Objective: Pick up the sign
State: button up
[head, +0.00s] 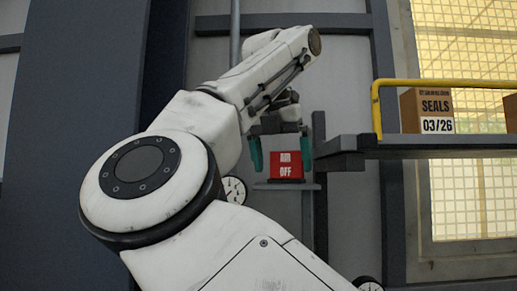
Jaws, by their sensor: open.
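The sign (287,168) is a small red block with white "AIR OFF" lettering. It stands upright on a small grey ledge (270,186) in the middle of the head view. My gripper (281,157) points down over the sign, with its two green fingers apart. One finger is to the left of the sign and the other to its right, with a gap on the left. I cannot tell from this view whether the fingers are level with the sign in depth. The sign's top edge is close below the gripper's body.
A grey shelf (440,151) with a yellow rail (450,84) is at the right, near the right finger. A cardboard box marked "SEALS 03/26" (427,108) stands on it. A round gauge (233,190) is left of the ledge, partly behind my arm. A dark column (75,150) stands at the left.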

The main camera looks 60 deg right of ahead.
aim_at(286, 160)
jog(key=d, duration=0.2)
jog(key=shift+w+d+r+p, duration=0.1)
jog(key=shift+w+d+p, duration=0.1)
jog(key=shift+d+p, duration=0.2)
jog(key=shift+w+d+f, duration=0.1)
jog(key=shift+d+f, duration=0.1)
jog(key=shift+d, duration=0.1)
jog(key=shift+d+f, duration=0.1)
jog(key=shift+f, duration=0.4)
jog(key=shift+c, duration=0.2)
jog(key=c, duration=0.9)
